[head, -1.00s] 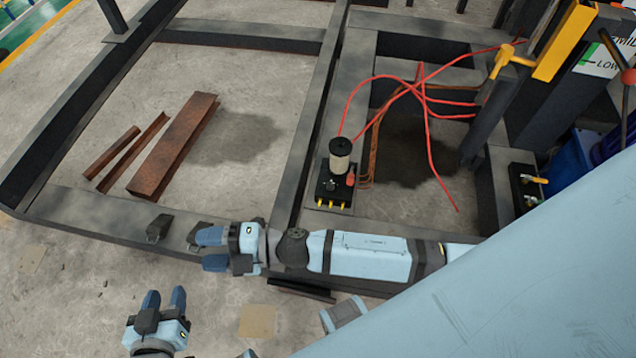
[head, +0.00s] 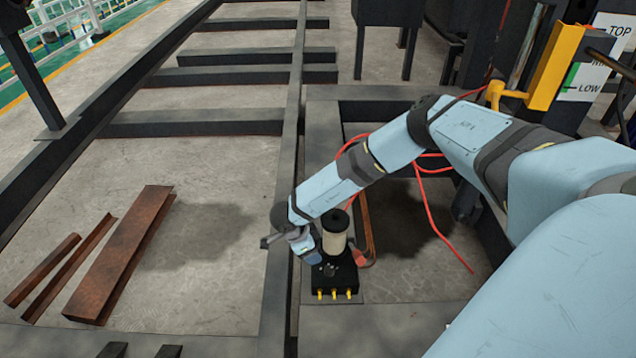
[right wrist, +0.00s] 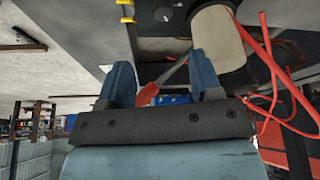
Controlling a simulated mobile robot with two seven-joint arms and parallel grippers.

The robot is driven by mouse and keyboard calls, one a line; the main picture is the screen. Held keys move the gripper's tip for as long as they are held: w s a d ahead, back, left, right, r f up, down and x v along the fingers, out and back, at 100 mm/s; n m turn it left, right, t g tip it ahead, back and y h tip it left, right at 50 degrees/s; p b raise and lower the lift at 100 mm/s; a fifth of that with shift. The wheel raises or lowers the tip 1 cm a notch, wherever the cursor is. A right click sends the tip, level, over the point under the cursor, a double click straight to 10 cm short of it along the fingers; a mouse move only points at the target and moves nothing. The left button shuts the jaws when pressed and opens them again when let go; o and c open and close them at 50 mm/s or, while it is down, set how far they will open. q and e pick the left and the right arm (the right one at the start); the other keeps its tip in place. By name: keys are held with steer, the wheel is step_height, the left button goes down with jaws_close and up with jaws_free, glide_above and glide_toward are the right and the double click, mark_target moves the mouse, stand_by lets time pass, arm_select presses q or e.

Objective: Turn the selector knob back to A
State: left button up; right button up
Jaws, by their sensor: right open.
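A black valve box (head: 345,283) sits on the dark steel frame, with yellow fittings along its front and a cream cylinder (head: 334,232) with a black top at its rear. A small dark round knob (head: 328,269) is on its top face; it also shows in the right wrist view (right wrist: 163,14). A red-handled lever (head: 362,259) is at the box's right side. My right gripper (head: 308,252) is just left of the cylinder, close above the box. In the wrist view its fingers (right wrist: 160,62) are apart, with the red handle (right wrist: 149,93) seen between them. Knob markings are unreadable.
Red hoses (head: 432,205) loop behind and right of the box. Rusty steel pieces (head: 120,255) lie on the floor at left. A yellow lever bracket (head: 556,67) and a level sign (head: 600,65) stand at upper right. Steel beams border open floor.

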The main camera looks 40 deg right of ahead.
steer(key=b, duration=0.3)
glide_above(330, 268)
steer(key=a, duration=0.2)
steer(key=f, duration=0.5)
steer(key=w+f, duration=0.1)
steer(key=f, duration=0.1)
steer(key=shift+a+f, duration=0.2)
steer(key=shift+f, duration=0.2)
steer(key=b+x, duration=0.1)
steer(key=x, duration=0.3)
steer(key=shift+s+d+f+b, duration=0.1)
steer(key=shift+d+f+b, duration=0.15)
steer(key=shift+f+b, duration=0.25)
arm_select(q)
steer(key=shift+s+d+r+t+h, duration=0.1)
steer(key=shift+d+r+t+h, duration=0.4)
steer(key=shift+d+r+h, duration=0.6)
steer(key=shift+a+f, duration=0.15)
arm_select(e)
steer(key=shift+c, duration=0.4)
